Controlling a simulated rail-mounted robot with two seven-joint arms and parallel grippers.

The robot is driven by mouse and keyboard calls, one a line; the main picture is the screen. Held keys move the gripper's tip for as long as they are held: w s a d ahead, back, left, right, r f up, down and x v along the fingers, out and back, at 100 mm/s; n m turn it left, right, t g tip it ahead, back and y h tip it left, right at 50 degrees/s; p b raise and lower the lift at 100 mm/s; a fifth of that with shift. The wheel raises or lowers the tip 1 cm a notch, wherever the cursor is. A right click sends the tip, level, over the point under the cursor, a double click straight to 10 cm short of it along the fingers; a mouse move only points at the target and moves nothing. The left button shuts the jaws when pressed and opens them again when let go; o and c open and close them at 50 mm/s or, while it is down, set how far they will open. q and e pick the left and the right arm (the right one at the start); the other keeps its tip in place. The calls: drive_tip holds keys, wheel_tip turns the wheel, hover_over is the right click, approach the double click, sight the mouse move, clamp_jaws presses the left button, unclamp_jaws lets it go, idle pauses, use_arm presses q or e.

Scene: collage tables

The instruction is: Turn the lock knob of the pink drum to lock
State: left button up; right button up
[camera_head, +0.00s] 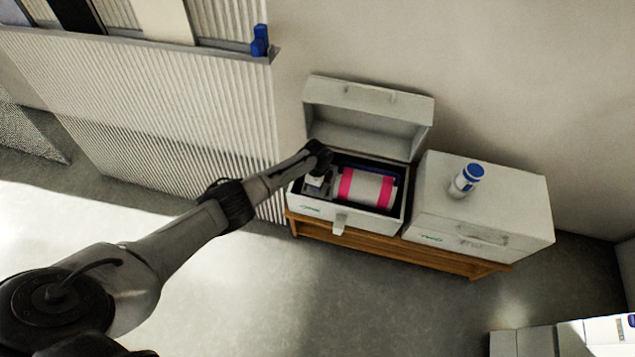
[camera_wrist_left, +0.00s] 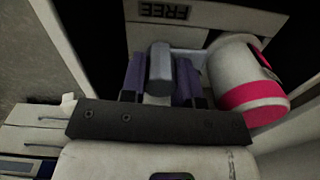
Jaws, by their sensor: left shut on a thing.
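The pink drum (camera_head: 367,187), white with pink bands, lies on its side in the open white box (camera_head: 345,217). It also shows at the right of the left wrist view (camera_wrist_left: 252,85). The lock knob (camera_wrist_left: 160,64) is a grey block beside the drum, in front of a plate with an upside-down "FREE" label (camera_wrist_left: 163,11). My left gripper (camera_head: 318,182) reaches down into the left end of the box. In the left wrist view its two fingers (camera_wrist_left: 160,85) are closed on either side of the knob. My right gripper is not in view.
The box's raised lid (camera_head: 368,103) stands open behind it. A second, closed white box (camera_head: 480,205) stands to the right with a blue-capped bottle (camera_head: 467,180) on top. Both rest on a wooden bench (camera_head: 440,260). A ribbed panel (camera_head: 150,105) stands at the left.

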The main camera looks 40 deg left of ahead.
use_arm(q)
drive_tip(key=shift+m, duration=0.5)
drive_tip(key=o, duration=0.9)
drive_tip(key=shift+r+p, duration=0.45)
drive_tip(key=shift+r, duration=0.15)
drive_tip(key=shift+r+p, duration=3.95)
drive_tip(key=shift+r, duration=2.35)
